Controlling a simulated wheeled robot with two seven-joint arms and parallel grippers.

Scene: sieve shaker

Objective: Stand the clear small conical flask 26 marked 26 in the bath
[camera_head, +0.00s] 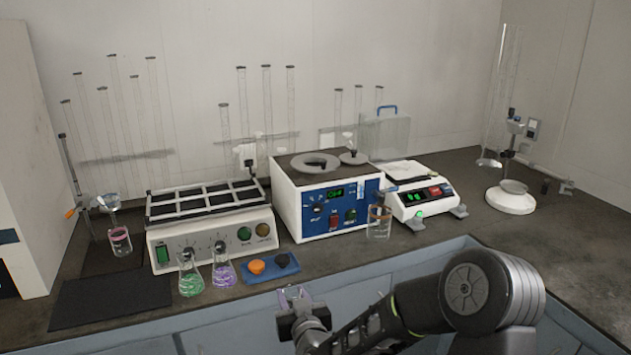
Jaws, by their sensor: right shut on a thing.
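My right gripper (299,306) is low at the front edge of the bench, its arm coming in from the lower right. It is shut on a small clear glass vessel with a faint purple tint (292,293), which looks like the clear small conical flask 26. Its mark cannot be read, and the jaws hide much of it. The bath (293,208) is the white box with a blue front panel behind and above the gripper. Its top has a large round ringed opening (316,163) and a smaller round cover (354,158). My left gripper is not in view.
Conical flasks with green (190,281) and purple (223,273) liquid stand left of the gripper. A blue tray (285,274) with orange and black stoppers lies before the bath. A beaker (379,225) stands at its right front corner, near a balance (420,198). A rack unit (206,240) stands left.

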